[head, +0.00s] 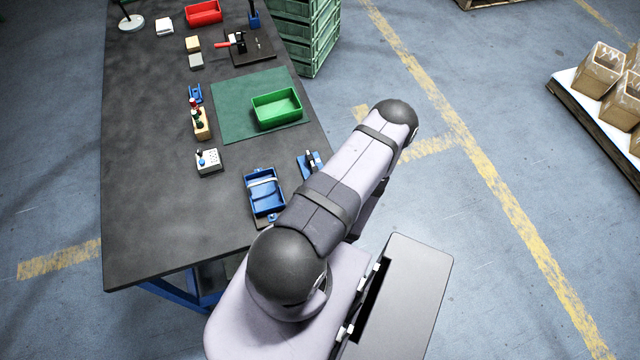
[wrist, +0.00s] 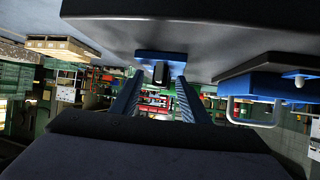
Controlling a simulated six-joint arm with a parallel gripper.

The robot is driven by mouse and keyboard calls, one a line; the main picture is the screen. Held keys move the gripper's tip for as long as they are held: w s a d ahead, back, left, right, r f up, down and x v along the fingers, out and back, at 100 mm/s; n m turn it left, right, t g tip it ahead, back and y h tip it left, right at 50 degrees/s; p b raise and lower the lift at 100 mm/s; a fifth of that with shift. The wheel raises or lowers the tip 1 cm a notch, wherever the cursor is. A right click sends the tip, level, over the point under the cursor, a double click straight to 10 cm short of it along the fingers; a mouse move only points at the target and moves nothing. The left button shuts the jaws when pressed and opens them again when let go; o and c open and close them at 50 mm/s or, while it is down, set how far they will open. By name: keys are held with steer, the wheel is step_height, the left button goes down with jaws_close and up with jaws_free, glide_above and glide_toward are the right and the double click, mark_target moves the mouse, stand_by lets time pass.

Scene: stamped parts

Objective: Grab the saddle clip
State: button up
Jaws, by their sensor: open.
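A small blue holder (head: 306,166) stands near the right edge of the table, with a small dark and silvery piece on it. In the wrist view, which is upside down, the blue holder (wrist: 176,58) bears a dark upright piece (wrist: 160,73). I cannot tell for sure that this piece is the saddle clip. My gripper (wrist: 157,100) is open, with one finger to each side of that piece in the picture. The fingers look empty and short of it. In the head view my own arm hides the gripper.
A green bin (head: 277,108) sits on a green mat (head: 232,112) beyond. A white button box (head: 208,163) and a wooden tool block (head: 201,124) stand further left. The table's left side is clear.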

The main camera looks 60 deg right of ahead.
steer(key=shift+w+d+f, duration=0.15)
steer(key=shift+w+d, duration=0.1)
jaws_close()
stand_by(0.5)
steer(key=shift+d+r+b, duration=0.1)
steer(key=shift+r+b, duration=0.35)
steer(key=shift+r, duration=1.6)
steer(key=shift+r+p, duration=1.55)
steer(key=shift+r, duration=1.45)
